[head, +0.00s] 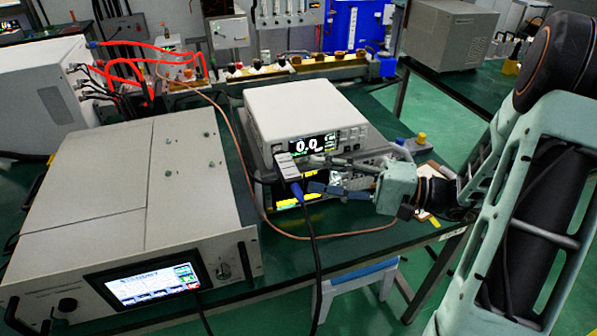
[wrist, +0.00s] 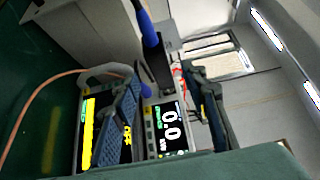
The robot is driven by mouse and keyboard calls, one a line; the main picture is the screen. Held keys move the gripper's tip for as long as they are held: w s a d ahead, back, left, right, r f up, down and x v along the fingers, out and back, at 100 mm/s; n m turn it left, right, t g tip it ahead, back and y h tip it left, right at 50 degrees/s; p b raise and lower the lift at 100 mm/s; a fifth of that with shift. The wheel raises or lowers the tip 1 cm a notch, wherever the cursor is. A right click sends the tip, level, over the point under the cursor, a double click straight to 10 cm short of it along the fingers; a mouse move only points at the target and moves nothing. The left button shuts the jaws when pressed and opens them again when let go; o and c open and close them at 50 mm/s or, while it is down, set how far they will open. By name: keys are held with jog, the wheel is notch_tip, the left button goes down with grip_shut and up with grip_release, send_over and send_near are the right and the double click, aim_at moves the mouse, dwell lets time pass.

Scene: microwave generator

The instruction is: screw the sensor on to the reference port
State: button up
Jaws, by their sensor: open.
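The sensor, a small dark box with a pale label (head: 287,166), is in front of the stacked instruments in the head view. A blue plug (head: 297,191) and a black cable run down from it. In the wrist view the sensor (wrist: 157,64) is a dark block with the blue plug above it. My gripper (head: 311,174) comes in from the right with its fingers apart. In the wrist view its fingertips (wrist: 163,76) lie either side of the sensor's near end, with visible gaps. I cannot make out the reference port or whether the sensor rests on anything.
A white meter (head: 300,115) reading 0.0 stands on a lower instrument with a yellow display (head: 300,199). A large grey unit (head: 130,200) with a touchscreen fills the left. A copper-coloured cable (head: 238,165) loops across the green table (head: 375,238). The table's right front is fairly clear.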

jog(key=v, duration=0.5)
dwell(0.3)
